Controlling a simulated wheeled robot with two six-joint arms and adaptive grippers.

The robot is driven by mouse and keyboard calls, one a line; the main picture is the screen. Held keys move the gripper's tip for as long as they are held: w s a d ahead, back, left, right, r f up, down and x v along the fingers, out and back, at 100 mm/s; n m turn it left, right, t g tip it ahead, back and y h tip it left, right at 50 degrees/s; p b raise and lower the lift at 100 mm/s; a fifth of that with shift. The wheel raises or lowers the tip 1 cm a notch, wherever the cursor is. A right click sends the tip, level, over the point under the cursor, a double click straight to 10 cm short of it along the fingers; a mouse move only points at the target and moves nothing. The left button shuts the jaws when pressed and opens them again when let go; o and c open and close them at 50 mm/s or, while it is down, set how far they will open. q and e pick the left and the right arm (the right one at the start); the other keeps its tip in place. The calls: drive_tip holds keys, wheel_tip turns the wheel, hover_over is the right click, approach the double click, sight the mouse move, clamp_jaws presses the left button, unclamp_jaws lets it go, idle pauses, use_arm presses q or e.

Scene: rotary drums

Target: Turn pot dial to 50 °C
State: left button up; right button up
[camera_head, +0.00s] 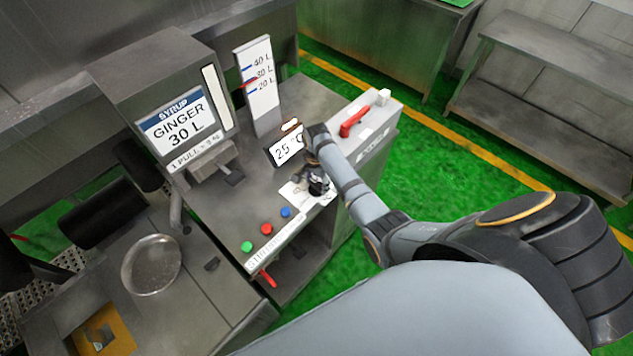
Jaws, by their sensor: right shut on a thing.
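My right arm reaches in from the right, and its gripper (316,180) points down at the top of the metal console. The gripper is shut on the pot dial, which is mostly hidden beneath the fingers. A white dial plate (297,195) shows around the gripper's left side; its markings are too small to read. Just behind the gripper, a small tilted display (287,149) reads about 25 °C, its right end partly covered by my arm.
Green (247,246), red (266,229) and blue (286,212) buttons sit left of the dial. A syrup dispenser (177,118) and level gauge (258,82) rise at the back left. Green floor lies right.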

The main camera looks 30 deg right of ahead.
sight(317, 184)
drive_tip(key=o, duration=1.1)
drive_tip(key=shift+o, duration=0.2)
drive_tip(key=shift+r, duration=0.35)
wheel_tip(317, 184, up, 11)
drive_tip(key=shift+r, duration=0.15)
